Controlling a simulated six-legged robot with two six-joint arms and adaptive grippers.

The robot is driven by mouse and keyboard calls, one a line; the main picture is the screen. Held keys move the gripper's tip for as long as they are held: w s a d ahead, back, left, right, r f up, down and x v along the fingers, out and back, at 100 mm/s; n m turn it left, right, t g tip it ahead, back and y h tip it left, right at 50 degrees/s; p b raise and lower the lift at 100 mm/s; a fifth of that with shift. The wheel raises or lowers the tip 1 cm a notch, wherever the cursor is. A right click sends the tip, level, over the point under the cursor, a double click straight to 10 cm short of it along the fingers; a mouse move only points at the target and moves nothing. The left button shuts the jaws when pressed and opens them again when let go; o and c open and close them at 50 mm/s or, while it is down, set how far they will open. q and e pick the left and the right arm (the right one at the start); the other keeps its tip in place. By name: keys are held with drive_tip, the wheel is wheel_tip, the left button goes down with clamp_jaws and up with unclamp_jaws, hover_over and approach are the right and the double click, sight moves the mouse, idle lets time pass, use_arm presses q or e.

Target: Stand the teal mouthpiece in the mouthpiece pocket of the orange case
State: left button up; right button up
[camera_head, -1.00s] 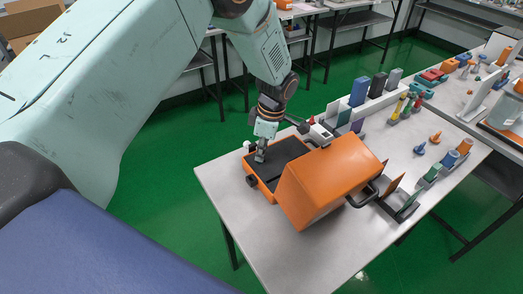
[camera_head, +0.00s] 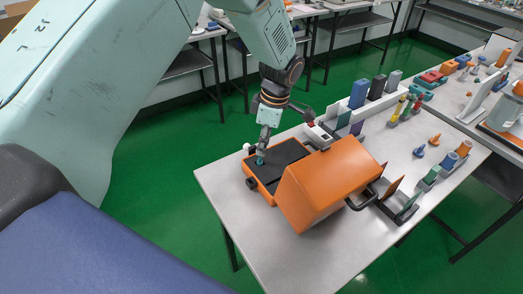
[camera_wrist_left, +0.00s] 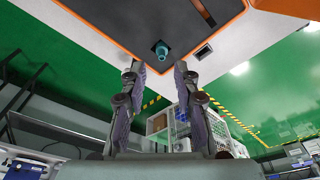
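The teal mouthpiece (camera_head: 260,161) is at the near left part of the orange case's dark insert (camera_head: 284,156). In the left wrist view the mouthpiece (camera_wrist_left: 162,50) points out of a small square pocket in the insert (camera_wrist_left: 180,25), seemingly standing in it. My left gripper (camera_head: 262,152) is just above it. In the left wrist view its two fingers (camera_wrist_left: 159,68) are apart, with the mouthpiece beyond the tips and nothing held between them. The orange case (camera_head: 318,190) is open, its big lid tilted towards the right front. My right gripper is not in view.
A white device (camera_head: 319,134) stands behind the case. Blue, black and grey blocks (camera_head: 376,88) and several small testers (camera_head: 431,178) stand to the back and right. The table's front left (camera_head: 245,205) is clear.

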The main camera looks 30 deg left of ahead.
use_arm(q)
wheel_tip(320, 180, up, 8)
drive_tip(key=d, duration=0.1)
drive_tip(key=shift+f, duration=0.25)
drive_tip(key=shift+d, duration=0.1)
drive_tip(key=shift+f, duration=0.1)
